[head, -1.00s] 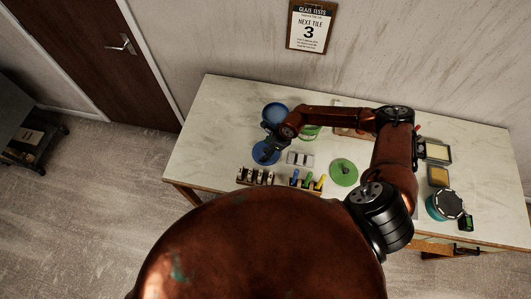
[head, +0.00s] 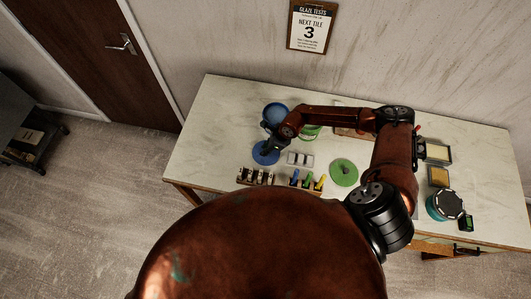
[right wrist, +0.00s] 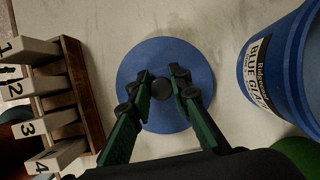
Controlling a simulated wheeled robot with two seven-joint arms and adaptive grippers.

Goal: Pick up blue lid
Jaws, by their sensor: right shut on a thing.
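The blue lid (right wrist: 165,55) is a round flat disc with a dark round knob (right wrist: 162,89) at its middle. It also shows in the head view (head: 264,157), at the left part of the table, in front of the blue bucket (head: 276,112). My right gripper (right wrist: 161,86) is above the lid, with its green-and-black fingers on either side of the knob, shut on it. In the head view my right gripper (head: 268,149) partly covers the lid. I cannot tell whether the lid is clear of the table. My left gripper is not in view.
The bucket, labelled blue glaze, stands close by in the right wrist view (right wrist: 300,75). A wooden rack (right wrist: 83,95) with numbered tiles is on the other side. A green lid (head: 344,172) and a rack of coloured tools (head: 307,182) lie further right on the table (head: 215,115).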

